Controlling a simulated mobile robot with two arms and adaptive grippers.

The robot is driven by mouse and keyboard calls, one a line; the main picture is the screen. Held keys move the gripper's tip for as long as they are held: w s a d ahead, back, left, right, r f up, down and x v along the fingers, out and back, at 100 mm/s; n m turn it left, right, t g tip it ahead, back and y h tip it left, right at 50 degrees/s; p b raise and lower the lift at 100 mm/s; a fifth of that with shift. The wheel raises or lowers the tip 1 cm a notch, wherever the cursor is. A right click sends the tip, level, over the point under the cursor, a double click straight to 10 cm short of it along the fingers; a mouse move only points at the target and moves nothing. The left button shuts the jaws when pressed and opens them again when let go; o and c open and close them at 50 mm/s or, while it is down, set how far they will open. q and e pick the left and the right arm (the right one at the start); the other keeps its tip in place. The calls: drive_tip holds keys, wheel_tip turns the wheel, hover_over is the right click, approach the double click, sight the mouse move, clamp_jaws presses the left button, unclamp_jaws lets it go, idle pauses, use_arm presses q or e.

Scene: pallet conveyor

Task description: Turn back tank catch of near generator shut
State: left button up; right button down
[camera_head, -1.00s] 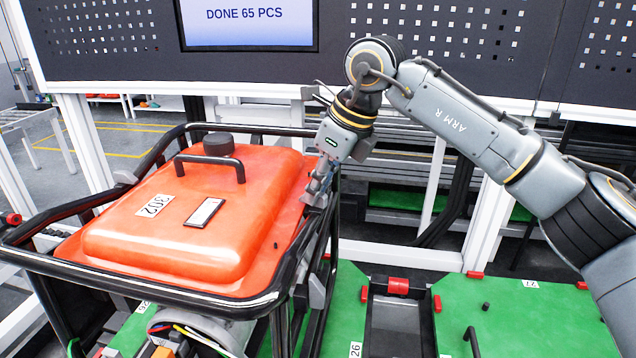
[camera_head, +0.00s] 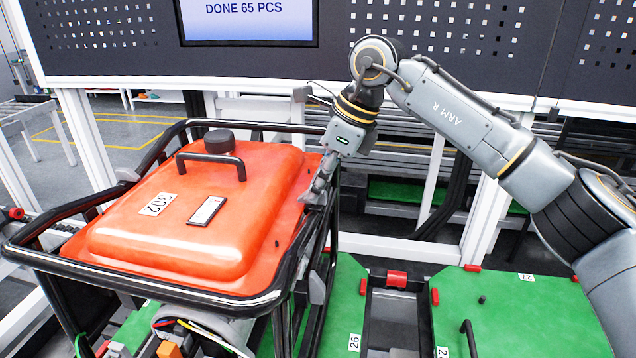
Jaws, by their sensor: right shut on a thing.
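The near generator (camera_head: 285,292) has a black tube frame around an orange tank (camera_head: 190,238) marked 302. The tank carries a black cap, a black handle and a small gauge window. My right gripper (camera_head: 316,194) reaches down at the tank's right back edge, inside or against the frame rail. Its fingers are shut on a small part there, which I take to be the back tank catch; the fingers mostly hide it. A grey catch-like piece (camera_head: 317,288) shows lower on the right side of the frame. My left gripper is not in view.
Green pallets (camera_head: 515,310) with red corner blocks lie to the right, with a dark gap (camera_head: 392,305) between them. A perforated panel with a screen (camera_head: 248,20) stands behind. White posts and rails rise behind the generator.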

drive_tip(key=shift+r, duration=0.1)
drive_tip(key=c, duration=1.3)
unclamp_jaws()
drive_tip(key=shift+c, duration=0.2)
drive_tip(key=v, duration=1.2)
drive_tip(key=shift+a, duration=0.1)
